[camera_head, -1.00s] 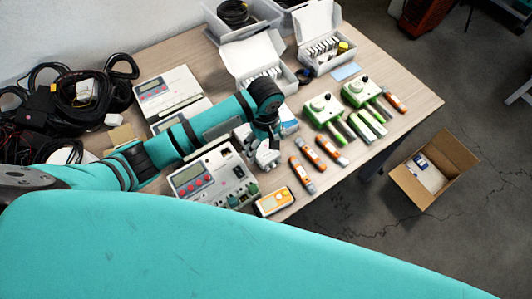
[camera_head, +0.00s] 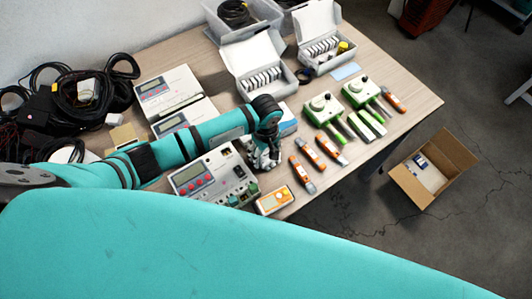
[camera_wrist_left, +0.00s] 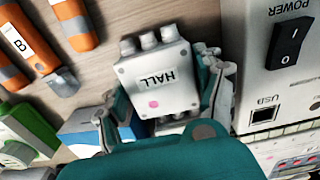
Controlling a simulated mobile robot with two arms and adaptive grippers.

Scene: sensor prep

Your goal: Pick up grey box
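The grey box (camera_wrist_left: 158,80), a small light-grey case marked HALL with a pink dot and several round connectors on one edge, shows in the left wrist view. It lies on the wooden table between the fingers of my left gripper (camera_wrist_left: 168,90). The fingers stand apart on either side of it, with a gap visible at the right finger; contact at the left finger is hard to judge. In the head view my left gripper (camera_head: 264,157) points down at the table and mostly hides the box. My right gripper is not in view.
A white instrument with a display (camera_head: 212,178) stands close beside the gripper. White boxes (camera_head: 252,62) stand behind. A cardboard box (camera_head: 433,170) is on the floor at right.

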